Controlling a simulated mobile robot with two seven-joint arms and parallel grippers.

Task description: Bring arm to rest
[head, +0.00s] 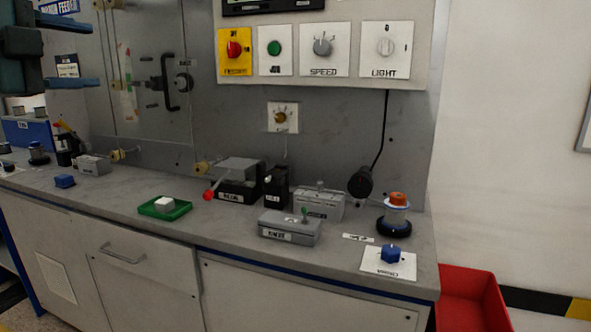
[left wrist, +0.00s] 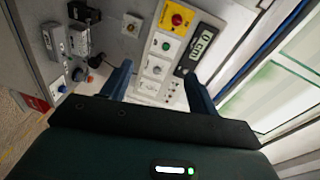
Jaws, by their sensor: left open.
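My left gripper (head: 71,52) shows at the top left of the head view. Its two blue fingers point right and stand apart, with nothing between them. It is raised above the bench, in front of the upper left of the grey cabinet. In the left wrist view the open fingers (left wrist: 160,90) face the control panel (left wrist: 150,72), with clear space between fingers and panel. My right gripper is in neither view.
A red bin (head: 470,290) stands right of the bench. The air above the bench is free.

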